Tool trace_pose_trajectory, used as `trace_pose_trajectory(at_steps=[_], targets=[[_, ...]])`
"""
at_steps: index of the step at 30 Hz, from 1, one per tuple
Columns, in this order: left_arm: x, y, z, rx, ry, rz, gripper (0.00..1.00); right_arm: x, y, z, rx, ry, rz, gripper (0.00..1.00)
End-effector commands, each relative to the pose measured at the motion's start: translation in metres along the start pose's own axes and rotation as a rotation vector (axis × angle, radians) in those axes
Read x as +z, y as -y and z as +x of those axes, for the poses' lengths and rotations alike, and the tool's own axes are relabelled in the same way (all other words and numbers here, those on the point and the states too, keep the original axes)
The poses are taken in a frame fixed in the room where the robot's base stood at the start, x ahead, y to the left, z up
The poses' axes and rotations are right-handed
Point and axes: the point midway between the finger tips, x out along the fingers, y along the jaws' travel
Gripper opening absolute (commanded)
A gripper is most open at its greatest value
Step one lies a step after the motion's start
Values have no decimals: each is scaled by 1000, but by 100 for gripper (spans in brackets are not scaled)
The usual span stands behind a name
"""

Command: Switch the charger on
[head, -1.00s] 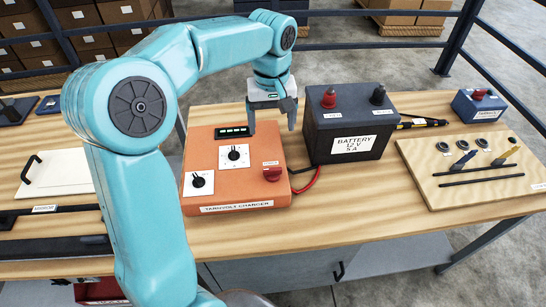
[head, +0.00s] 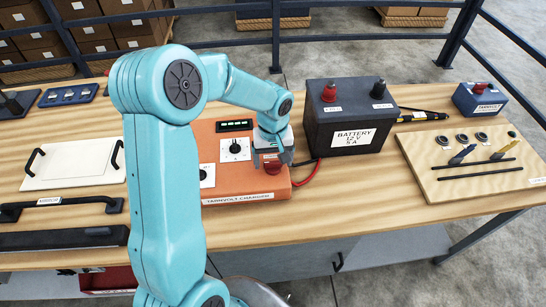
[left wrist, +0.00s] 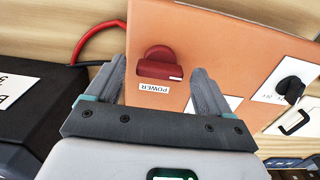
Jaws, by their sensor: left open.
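The orange charger (head: 245,187) lies on the wooden bench with a dark display (head: 234,126) showing light green bars. Its red power knob (head: 273,169) is at the right front, partly hidden by my gripper in the head view. In the left wrist view the red knob (left wrist: 160,66) lies between my fingertips, above an upside-down POWER label (left wrist: 155,88); a white mark is at its right end. My left gripper (head: 274,158) is open over the knob, with a finger on each side. I cannot tell if the fingers touch it. My right gripper is not in view.
A black battery (head: 345,112) stands just right of the charger, with red and black cables between them. A tool board (head: 460,165) lies at the right. A white panel (head: 75,165) lies at the left.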

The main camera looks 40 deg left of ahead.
Motion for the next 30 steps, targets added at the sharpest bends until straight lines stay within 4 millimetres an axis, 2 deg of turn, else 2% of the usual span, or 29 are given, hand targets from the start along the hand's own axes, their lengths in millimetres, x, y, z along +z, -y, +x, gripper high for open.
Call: trace_pose_trajectory(at_steps=[9,10,15,23,30], targets=[[-1,0,4,1,-1,0,82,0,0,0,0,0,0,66],[-1,0,4,1,-1,0,78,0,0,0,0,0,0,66],[-1,0,4,1,-1,0,25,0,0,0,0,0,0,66],[-1,0,4,1,-1,15,25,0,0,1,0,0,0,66],[-1,0,5,1,-2,112,25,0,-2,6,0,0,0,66]])
